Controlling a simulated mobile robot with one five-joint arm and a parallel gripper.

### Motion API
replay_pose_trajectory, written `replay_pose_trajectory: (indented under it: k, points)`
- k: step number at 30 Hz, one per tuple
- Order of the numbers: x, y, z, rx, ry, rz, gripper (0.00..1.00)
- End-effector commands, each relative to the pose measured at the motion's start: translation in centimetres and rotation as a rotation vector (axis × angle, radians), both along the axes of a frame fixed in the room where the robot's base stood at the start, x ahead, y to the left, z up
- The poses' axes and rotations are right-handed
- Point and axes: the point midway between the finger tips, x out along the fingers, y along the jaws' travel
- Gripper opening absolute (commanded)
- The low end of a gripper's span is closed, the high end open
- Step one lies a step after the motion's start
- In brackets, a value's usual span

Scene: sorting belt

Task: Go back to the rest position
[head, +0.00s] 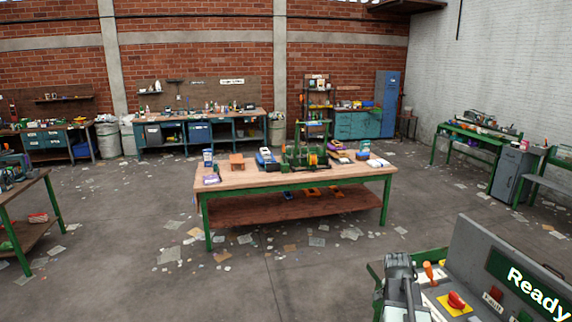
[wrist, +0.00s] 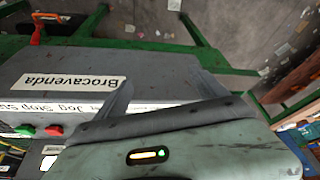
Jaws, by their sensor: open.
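In the wrist view my gripper (wrist: 163,80) is open, its two grey fingers spread apart with nothing between them. Past the fingers is a grey control box (wrist: 40,75) with an upside-down "Brocavenda" label. Red and green buttons show at its lower left. In the head view a control console (head: 470,240) stands at the lower right, with a screen (head: 530,285) reading "Ready" and a red knob on a yellow plate (head: 457,300). A grey jointed part, apparently my arm, rises beside the console; my fingers cannot be made out there.
A wooden workbench (head: 290,180) with green legs stands mid-floor, bearing several small items. Another bench (head: 25,190) is at the left edge. Benches and a blue locker (head: 388,103) line the back wall. The concrete floor (head: 300,285) in front is open, with scattered papers.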

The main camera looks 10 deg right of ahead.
Motion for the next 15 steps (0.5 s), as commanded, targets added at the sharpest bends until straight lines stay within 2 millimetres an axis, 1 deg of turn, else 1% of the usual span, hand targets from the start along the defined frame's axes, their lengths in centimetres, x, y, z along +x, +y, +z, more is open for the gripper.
replay_pose_trajectory:
  k: [1, 2, 3, 4, 5, 6, 7, 8, 9, 11, 12, 14, 15]
  points:
    - [1.7, 3.9, -2.5, 0.011, 0.005, 0.068, 0.82]
    - [2.6, 6.2, -3.4, 0.019, 0.010, 0.111, 0.82]
    - [3.6, 9.4, -4.5, 0.029, 0.020, 0.175, 0.82]
    - [4.2, 11.9, -5.4, 0.039, 0.028, 0.225, 0.82]
    - [4.7, 14.3, -6.2, 0.048, 0.040, 0.278, 0.82]
    - [5.1, 17.5, -7.3, 0.059, 0.055, 0.349, 0.82]
    - [5.3, 20.0, -8.0, 0.069, 0.068, 0.404, 0.82]
    - [5.3, 22.4, -8.8, 0.079, 0.084, 0.462, 0.82]
    - [5.2, 25.4, -9.7, 0.092, 0.104, 0.540, 0.82]
    - [4.5, 29.6, -11.0, 0.111, 0.139, 0.659, 0.82]
    - [3.9, 32.1, -11.7, 0.126, 0.164, 0.739, 0.82]
    - [2.6, 35.2, -12.5, 0.150, 0.204, 0.858, 0.82]
    - [1.4, 36.7, -12.7, 0.169, 0.235, 0.945, 0.82]
